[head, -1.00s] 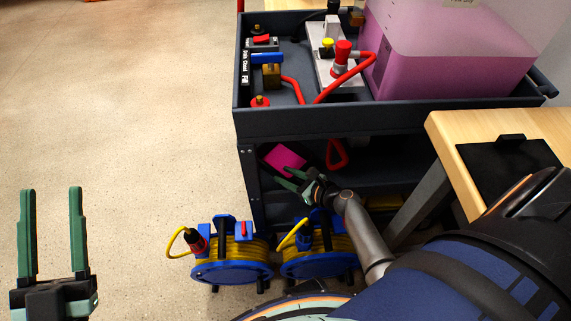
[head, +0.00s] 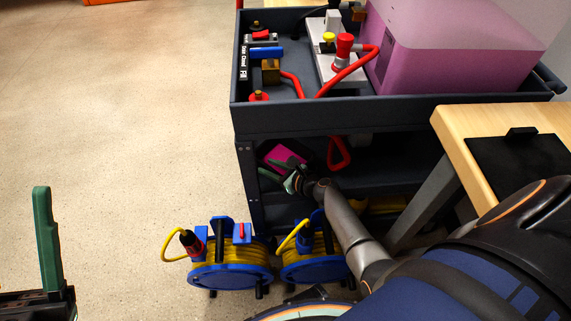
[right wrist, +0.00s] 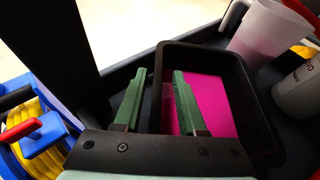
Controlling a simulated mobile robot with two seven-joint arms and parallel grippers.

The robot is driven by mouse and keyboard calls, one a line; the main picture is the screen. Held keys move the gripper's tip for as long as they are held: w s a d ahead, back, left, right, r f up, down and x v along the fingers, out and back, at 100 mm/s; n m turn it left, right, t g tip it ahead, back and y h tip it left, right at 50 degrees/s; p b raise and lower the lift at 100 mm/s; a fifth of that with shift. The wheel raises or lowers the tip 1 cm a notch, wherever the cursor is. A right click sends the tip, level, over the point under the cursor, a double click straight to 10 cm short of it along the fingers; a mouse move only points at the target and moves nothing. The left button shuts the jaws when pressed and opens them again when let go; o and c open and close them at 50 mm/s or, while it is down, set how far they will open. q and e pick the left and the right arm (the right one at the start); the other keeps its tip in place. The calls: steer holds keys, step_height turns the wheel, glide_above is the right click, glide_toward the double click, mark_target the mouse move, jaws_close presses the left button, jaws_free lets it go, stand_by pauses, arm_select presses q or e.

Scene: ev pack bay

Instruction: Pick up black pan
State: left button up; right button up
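The black pan (right wrist: 252,108) sits on the cart's lower shelf with a flat magenta layer inside. It also shows partly in the head view (head: 266,149), behind my right gripper. My right gripper (right wrist: 157,76) is open at the pan's left wall. In the right wrist view one green finger is on the outer side of that wall and the other is over the inside. I cannot tell whether either finger touches it. My left gripper (head: 44,200) is far from the pan at the lower left. One finger shows, standing wide; the other is outside the picture.
The dark cart (head: 330,118) carries a pink-filled tank (head: 455,60) and hoses on top. A jug (right wrist: 262,35) and a grey container (right wrist: 298,88) stand beside the pan. Blue-and-yellow cable reels (head: 230,268) stand in front. A wooden table (head: 470,120) is at right; floor at left is clear.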

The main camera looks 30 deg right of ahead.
jaws_close()
steer(key=shift+r, duration=0.1)
stand_by(1.2)
